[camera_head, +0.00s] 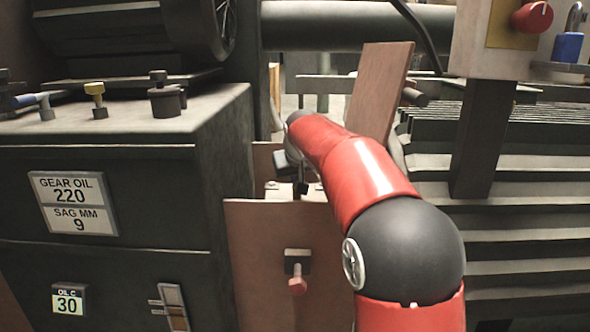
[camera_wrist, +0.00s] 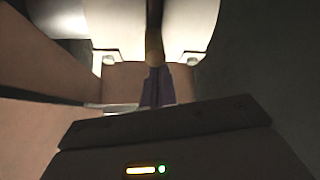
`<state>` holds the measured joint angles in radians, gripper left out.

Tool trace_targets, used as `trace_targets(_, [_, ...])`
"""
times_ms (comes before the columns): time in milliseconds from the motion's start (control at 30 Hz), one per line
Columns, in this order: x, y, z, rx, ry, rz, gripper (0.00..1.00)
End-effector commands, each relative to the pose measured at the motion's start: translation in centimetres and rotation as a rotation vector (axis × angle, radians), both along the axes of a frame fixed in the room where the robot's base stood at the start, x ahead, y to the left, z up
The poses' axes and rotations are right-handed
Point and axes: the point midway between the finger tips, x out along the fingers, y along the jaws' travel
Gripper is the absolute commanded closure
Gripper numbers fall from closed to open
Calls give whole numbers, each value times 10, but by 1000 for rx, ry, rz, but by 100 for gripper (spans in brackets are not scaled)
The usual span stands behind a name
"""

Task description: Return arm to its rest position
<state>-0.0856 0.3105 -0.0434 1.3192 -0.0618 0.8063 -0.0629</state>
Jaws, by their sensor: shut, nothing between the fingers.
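My red and black arm (camera_head: 365,180) reaches forward and up from the lower right in the head view. It runs into the gap between the dark machine cabinet on the left and the ribbed dark structure on the right. My gripper (camera_head: 300,187) is partly hidden behind the arm's far end, close to a brown panel. In the wrist view my gripper (camera_wrist: 155,88) shows as narrow dark fingers, closed together with nothing held. A thin rod-like part stands just beyond the fingertips; I cannot tell whether they touch it.
The dark cabinet (camera_head: 105,255) with a "GEAR OIL 220" label (camera_head: 73,203) is close on the left. A tilted brown board (camera_head: 380,88) and a dark post (camera_head: 482,140) are on the right.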

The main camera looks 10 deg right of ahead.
Motion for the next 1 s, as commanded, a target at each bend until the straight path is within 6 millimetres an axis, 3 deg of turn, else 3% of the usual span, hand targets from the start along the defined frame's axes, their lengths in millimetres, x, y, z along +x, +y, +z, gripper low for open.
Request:
trace_targets(233, [-29,1,35,0,-3,0,100])
trace_targets(467, [-47,2,53,1,1,0,100])
trace_targets(567, [-66,-1,60,7,10,-6,100])
trace_targets(667, [-103,-6,68,19,28,-15,100])
trace_targets(767, [-153,-12,72,36,56,-28,100])
trace_targets(1000, [-275,-19,51,71,125,-62,100])
